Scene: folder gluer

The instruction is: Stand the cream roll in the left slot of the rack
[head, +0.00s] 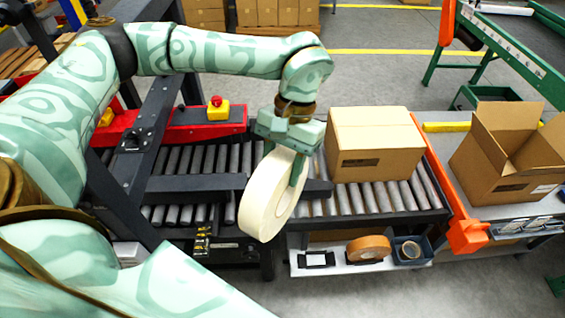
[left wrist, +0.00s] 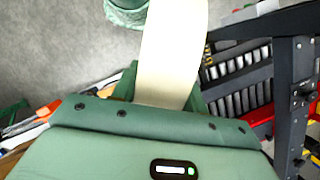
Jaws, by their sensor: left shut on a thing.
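In the left wrist view the roll (left wrist: 172,50) extends away from my left gripper (left wrist: 160,100) as a pale band. The rack (head: 345,268) is a low pale shelf under the conveyor, right of and below the roll. A dark-framed slot (head: 316,260) is at its left end and looks empty. A tan-orange roll (head: 368,248) stands in the middle. My right gripper is not in view.
A blue bin (head: 407,250) with a small tape roll is at the shelf's right. A closed carton (head: 374,140) sits on the conveyor rollers (head: 395,195). An open carton (head: 510,150) stands right of an orange rail (head: 445,185). A dark frame beam (head: 155,130) stands left. Floor in front is clear.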

